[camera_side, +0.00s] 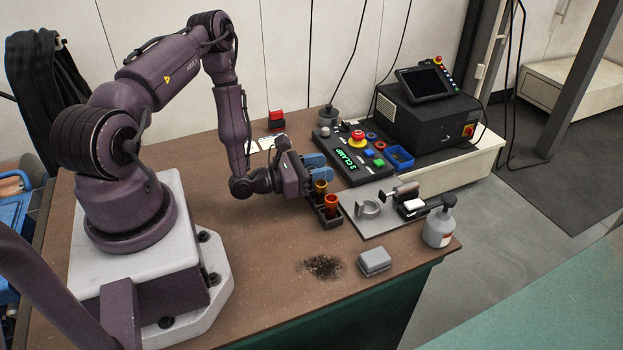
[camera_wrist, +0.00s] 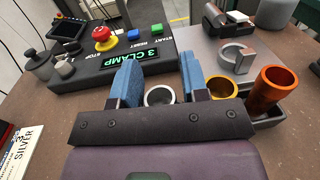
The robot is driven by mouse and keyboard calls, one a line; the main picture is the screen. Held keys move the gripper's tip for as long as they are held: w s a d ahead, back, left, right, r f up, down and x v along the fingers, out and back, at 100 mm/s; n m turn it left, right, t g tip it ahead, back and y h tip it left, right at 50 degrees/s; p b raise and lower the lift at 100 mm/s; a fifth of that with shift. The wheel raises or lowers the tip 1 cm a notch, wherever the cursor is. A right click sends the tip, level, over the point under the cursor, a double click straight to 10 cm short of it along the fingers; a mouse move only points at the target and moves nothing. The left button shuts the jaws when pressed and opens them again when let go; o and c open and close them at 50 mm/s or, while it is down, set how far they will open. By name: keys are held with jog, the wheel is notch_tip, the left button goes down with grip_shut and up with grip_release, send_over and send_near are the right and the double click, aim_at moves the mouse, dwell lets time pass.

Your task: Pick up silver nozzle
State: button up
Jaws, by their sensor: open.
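The silver nozzle (camera_wrist: 160,95) shows in the wrist view as a pale round ring between the two blue fingers of my gripper (camera_wrist: 158,72). The fingers are apart, one on each side of it, and I cannot tell if either touches it. In the side view my gripper (camera_side: 317,167) is low at the far end of the dark nozzle rack (camera_side: 330,222) and hides the silver nozzle. A gold nozzle (camera_wrist: 222,87) stands just right of the right finger, with a copper-orange nozzle (camera_wrist: 273,92) farther right; both stand in the rack.
A control box (camera_side: 352,158) reading "3 CLAMP" stands close behind the fingers. A grey clamp plate (camera_side: 360,226) lies right of the rack. A card reading "3 SILVER" (camera_wrist: 22,150) lies at left in the wrist view. A grey spray bottle (camera_side: 438,230) and small grey box (camera_side: 374,262) stand nearer the edge.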

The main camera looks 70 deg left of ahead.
jog(key=c, duration=0.7)
jog(key=shift+r, duration=0.1)
